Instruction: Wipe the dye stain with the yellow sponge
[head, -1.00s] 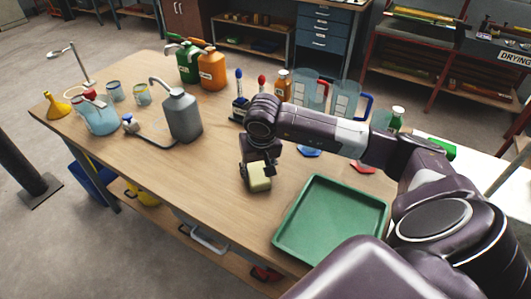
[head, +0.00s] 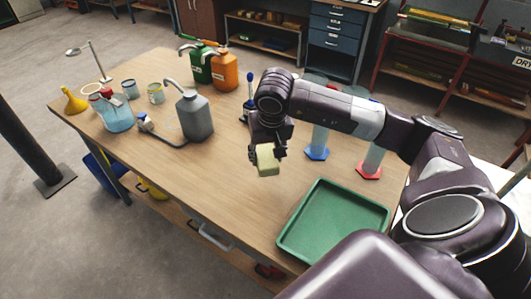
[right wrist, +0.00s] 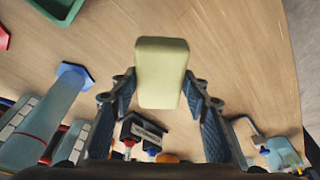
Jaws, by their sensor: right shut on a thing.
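The yellow sponge (head: 267,160) is a pale yellow block held in my right gripper (head: 268,148) above the middle of the wooden table (head: 230,190). In the right wrist view the sponge (right wrist: 161,72) sits between the two fingers of the right gripper (right wrist: 160,88), with bare wood behind it. The sponge appears raised off the table. I see no dye stain on the visible wood; the arm and the objects hide part of the top. My left gripper is not in view.
A green tray (head: 333,222) lies at the table's front right. A grey jug (head: 194,117), a wash bottle (head: 116,117), a yellow funnel (head: 74,102), and green (head: 199,66) and orange (head: 224,72) canisters stand left and behind. Cylinders with blue (head: 316,154) and red (head: 368,171) bases stand right. The front middle is clear.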

